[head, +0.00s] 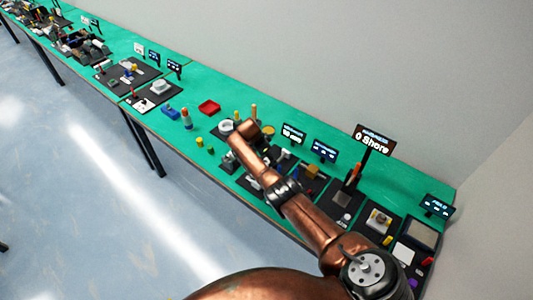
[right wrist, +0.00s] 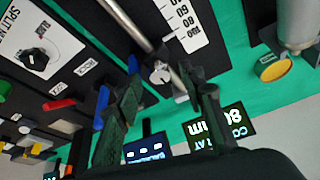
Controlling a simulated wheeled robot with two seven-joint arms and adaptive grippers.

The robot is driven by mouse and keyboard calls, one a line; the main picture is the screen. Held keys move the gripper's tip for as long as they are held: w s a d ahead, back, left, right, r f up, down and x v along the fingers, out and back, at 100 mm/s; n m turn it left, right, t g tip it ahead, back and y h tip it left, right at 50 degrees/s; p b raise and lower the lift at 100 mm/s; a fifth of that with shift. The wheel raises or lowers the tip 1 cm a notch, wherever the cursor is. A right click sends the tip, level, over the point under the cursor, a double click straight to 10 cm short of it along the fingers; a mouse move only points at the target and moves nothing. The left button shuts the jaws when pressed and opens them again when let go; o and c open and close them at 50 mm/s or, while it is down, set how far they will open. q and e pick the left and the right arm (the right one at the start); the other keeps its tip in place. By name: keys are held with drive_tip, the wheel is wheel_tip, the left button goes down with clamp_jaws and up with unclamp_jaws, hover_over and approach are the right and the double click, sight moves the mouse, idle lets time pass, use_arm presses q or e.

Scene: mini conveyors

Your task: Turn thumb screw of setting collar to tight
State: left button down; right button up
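In the right wrist view, a small pale thumb screw (right wrist: 160,72) sits at the end of a silver rod (right wrist: 125,22), beside a white scale plate (right wrist: 183,22) marked 60, 80 and 100. The collar body is hard to make out against the dark base. My right gripper (right wrist: 162,78) is open, its dark fingers on either side of the screw with gaps visible; contact cannot be judged. An upside-down display (right wrist: 222,127) seems to read collar at 80 mm. In the head view my copper right arm covers this part of the bench. My left gripper is not in view.
Left of the screw in the right wrist view are a panel with a black knob (right wrist: 35,60) and a red lever (right wrist: 58,105). A yellow disc (right wrist: 275,70) and a grey cylinder (right wrist: 300,25) stand at the right. A red tray (head: 209,107) lies on the green bench (head: 188,92).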

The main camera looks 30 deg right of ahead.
drive_tip(key=v, duration=1.1)
drive_tip(key=shift+r, duration=0.2)
drive_tip(key=shift+w, duration=0.1)
